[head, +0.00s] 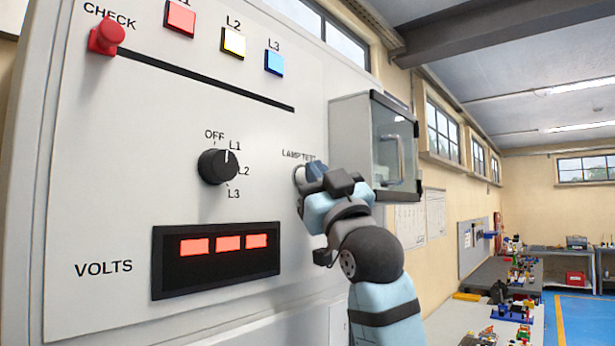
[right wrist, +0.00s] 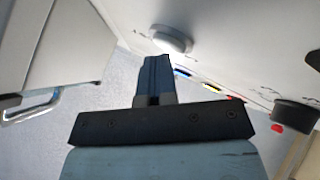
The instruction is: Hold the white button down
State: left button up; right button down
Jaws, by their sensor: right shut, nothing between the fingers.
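The white button (head: 299,177) is on the light grey panel under the "LAMP TEST" label, partly hidden behind my right gripper. In the right wrist view the round white button (right wrist: 172,40) shows just beyond the fingertips. My right gripper (head: 314,172) is shut and empty, with its dark fingers (right wrist: 155,62) pointing at the panel at the button. I cannot tell whether the fingertips touch the button or whether it is pressed in. My left gripper is not in view.
A glass-fronted cabinet (head: 376,146) stands close right of my gripper. Workbenches stand farther right.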

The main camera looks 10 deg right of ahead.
dwell(0.5)
jog(key=shift+s+d, duration=0.5)
jog(key=shift+s, duration=0.15)
jog(key=s+d, duration=0.1)
jog(key=s, duration=0.1)
jog(key=s+d, duration=0.2)
dwell(0.4)
dwell(0.7)
